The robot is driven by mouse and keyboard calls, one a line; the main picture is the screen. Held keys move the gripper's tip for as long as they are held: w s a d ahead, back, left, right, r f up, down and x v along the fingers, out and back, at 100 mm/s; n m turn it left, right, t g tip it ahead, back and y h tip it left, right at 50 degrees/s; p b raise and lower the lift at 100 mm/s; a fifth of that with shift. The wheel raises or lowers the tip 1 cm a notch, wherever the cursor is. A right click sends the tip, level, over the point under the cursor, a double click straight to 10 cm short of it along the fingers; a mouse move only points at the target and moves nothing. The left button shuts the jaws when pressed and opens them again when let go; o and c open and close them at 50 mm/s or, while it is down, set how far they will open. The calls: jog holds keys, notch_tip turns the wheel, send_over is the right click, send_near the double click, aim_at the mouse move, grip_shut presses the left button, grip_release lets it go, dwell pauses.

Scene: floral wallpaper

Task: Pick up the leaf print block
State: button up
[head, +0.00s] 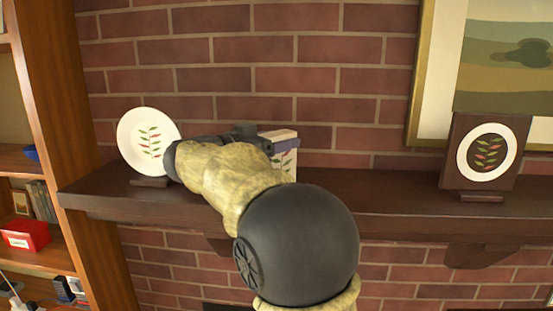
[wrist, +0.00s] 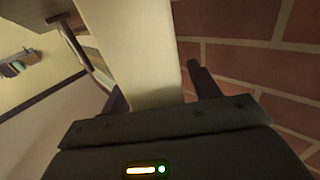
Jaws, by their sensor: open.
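The leaf print block (head: 285,150) is a cream upright block with red and green leaves on its front. It stands on the mantel in the head view, its left part hidden behind my arm and gripper. My gripper (head: 250,133) is at the block's left side. In the wrist view the block's plain cream side (wrist: 135,50) runs up between the two dark fingers of my gripper (wrist: 160,88). The fingers are open, one on each side of it. Whether either finger touches the block cannot be told.
A white round plate with a leaf print (head: 148,140) stands on the mantel (head: 375,196) left of my gripper. A dark plaque with a white oval (head: 487,152) stands far right. A brick wall (head: 350,90) is close behind. The mantel between block and plaque is clear.

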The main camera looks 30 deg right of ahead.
dwell(0.3)
jog(key=c, duration=1.2)
jog(key=shift+w+r, duration=0.1)
notch_tip(320, 180, up, 18)
jog(key=shift+f+p, duration=0.1)
jog(key=shift+p, duration=0.55)
